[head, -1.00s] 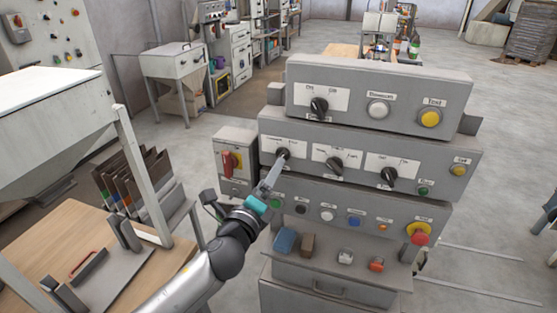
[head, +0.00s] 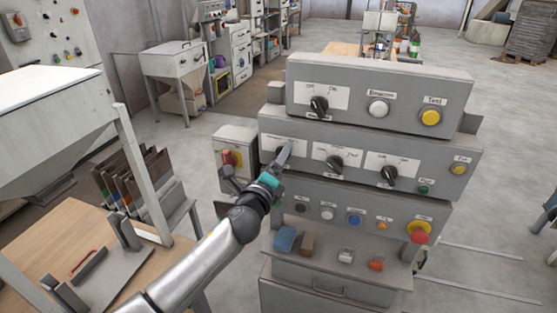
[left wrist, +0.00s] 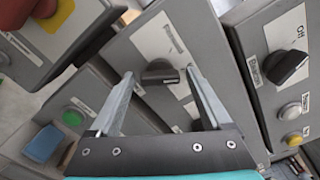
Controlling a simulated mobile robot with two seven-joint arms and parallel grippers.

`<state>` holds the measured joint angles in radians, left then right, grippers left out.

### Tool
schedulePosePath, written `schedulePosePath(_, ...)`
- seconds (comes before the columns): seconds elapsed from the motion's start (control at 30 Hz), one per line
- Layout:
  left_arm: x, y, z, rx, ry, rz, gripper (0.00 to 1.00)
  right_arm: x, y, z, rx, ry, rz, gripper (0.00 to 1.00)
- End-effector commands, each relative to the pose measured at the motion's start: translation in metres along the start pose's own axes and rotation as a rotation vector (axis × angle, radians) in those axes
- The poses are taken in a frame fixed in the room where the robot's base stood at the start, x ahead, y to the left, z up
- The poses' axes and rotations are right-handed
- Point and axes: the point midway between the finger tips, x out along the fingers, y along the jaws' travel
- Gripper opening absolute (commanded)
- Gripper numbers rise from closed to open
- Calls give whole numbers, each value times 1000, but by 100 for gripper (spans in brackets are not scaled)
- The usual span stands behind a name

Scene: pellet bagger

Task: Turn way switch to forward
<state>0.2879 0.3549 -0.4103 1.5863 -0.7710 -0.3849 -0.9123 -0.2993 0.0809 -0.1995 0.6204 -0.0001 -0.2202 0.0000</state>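The panel's middle row carries three black rotary knobs on white label plates. The left knob is mostly hidden by my gripper in the head view; the middle knob (head: 335,163) and right knob (head: 389,175) are clear. The label text is too blurred to tell which is the way switch. My left gripper (head: 286,150) is at the left knob. In the left wrist view its fingers (left wrist: 160,73) are apart, on either side of a black knob (left wrist: 157,77), with small gaps visible; I cannot tell contact. My right gripper is not in view.
An upper box has another black knob (head: 319,106) and a yellow button (head: 430,117). A red-and-yellow switch (head: 229,158) sits close left of my gripper. Below are several buttons and a red emergency button (head: 419,233). A wooden table (head: 45,235) stands at the left.

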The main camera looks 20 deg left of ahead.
Motion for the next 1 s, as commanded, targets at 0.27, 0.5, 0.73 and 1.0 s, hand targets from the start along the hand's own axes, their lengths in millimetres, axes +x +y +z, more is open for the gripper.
schedulePosePath(0.27,0,0,0,0,0,0,50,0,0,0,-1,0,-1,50)
schedulePosePath(0.5,0,0,0,0,0,1,22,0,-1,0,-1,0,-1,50)
schedulePosePath(0.73,0,0,0,0,0,1,4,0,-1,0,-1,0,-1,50)
schedulePosePath(1.0,0,1,0,-51,0,2,4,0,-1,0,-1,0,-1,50)
